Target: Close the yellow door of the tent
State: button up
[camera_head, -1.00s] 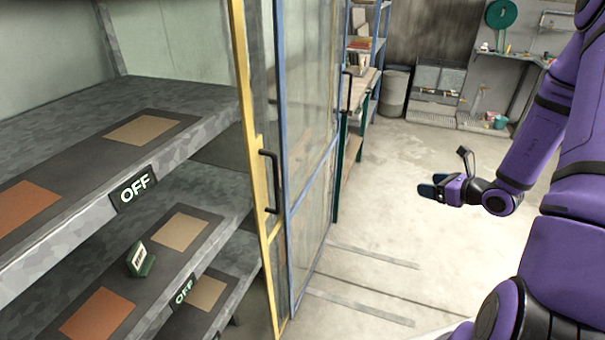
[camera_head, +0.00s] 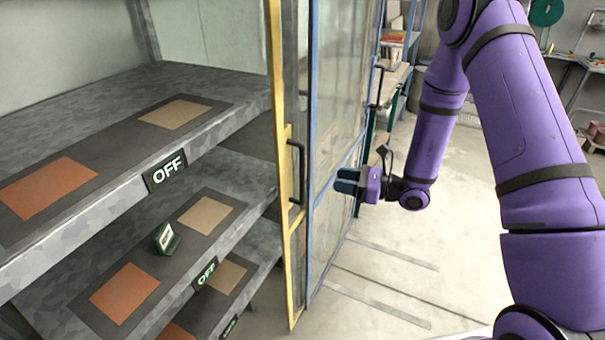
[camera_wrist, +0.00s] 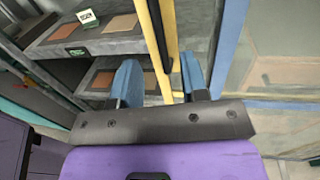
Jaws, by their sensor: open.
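The yellow door (camera_head: 285,160) stands open, seen nearly edge-on at the right end of the shelves. Its dark handle (camera_head: 296,172) is upright on the yellow frame. In the head view my gripper (camera_head: 340,181) is to the right of the handle, pointing left toward it, in front of the blue-framed door (camera_head: 312,150). In the wrist view my gripper (camera_wrist: 158,85) is open and empty. The yellow frame (camera_wrist: 170,45) and the dark handle (camera_wrist: 157,40) lie ahead between the blue fingers, with the handle still apart from them as far as I can tell.
Grey shelves (camera_head: 225,85) with tan and orange pads and OFF signs fill the left. A small green box (camera_head: 167,238) sits on the middle shelf. The blue frame (camera_wrist: 228,45) is close to the right finger. Open floor (camera_head: 385,290) lies at lower right.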

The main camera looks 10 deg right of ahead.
jog(key=x, duration=1.1)
jog(key=shift+s+a, duration=0.1)
jog(key=shift+a, duration=0.05)
grip_shut()
